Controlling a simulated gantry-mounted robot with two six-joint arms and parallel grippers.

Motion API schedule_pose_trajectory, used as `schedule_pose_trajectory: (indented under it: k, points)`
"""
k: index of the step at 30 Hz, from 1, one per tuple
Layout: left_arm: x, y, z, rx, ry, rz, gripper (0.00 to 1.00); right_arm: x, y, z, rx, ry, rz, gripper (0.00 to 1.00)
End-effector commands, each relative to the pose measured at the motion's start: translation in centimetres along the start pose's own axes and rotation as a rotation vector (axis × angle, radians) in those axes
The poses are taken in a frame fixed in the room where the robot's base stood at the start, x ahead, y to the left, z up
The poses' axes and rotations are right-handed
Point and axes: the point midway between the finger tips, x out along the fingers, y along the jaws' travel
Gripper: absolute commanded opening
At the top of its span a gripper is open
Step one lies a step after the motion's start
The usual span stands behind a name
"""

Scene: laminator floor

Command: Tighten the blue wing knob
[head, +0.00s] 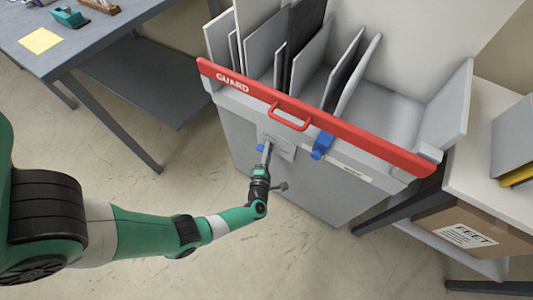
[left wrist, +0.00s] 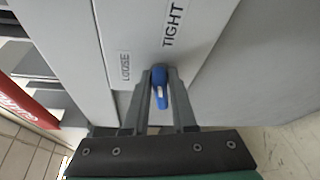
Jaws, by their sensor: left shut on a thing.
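The blue wing knob (left wrist: 159,76) sits on a grey plate on the front of the grey cabinet (head: 240,135). My left gripper (left wrist: 160,84) is shut on the knob, one finger on each side of it. A white mark shows on the knob's lower part in the left wrist view. The printed words LOOSE (left wrist: 125,67) and TIGHT (left wrist: 173,24) are on the panel beside it. My right gripper is not in view.
A red GUARD bar (head: 330,123) with a handle runs along the cabinet's top front edge. A blue latch (head: 322,146) hangs below it. Upright panels stand in the bin behind. A grey table (head: 95,50) is at left, and a FEET box (head: 470,232) under a bench at right.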

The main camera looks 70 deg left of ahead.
Motion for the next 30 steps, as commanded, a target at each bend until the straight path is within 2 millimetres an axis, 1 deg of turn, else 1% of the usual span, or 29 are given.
schedule_pose_trajectory:
  k: [1, 6, 12, 18, 30]
  points:
    - [-0.01, -0.73, -0.16, 0.034, 0.0, 0.0, 0.0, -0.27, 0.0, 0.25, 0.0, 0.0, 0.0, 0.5]
    - [0.0, -0.86, -0.17, 0.14, -0.001, 0.042, 0.0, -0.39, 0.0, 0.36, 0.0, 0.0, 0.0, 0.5]
    - [0.01, -0.97, -0.2, 0.219, -0.001, 0.075, 0.0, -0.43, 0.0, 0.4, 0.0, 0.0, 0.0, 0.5]
    - [-0.01, -1.06, -0.29, 0.255, -0.001, 0.089, 0.0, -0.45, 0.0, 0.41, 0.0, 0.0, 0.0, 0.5]
    - [-0.01, -1.05, -0.33, 0.262, 0.0, 0.092, 0.0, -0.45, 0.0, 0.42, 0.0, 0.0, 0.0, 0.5]
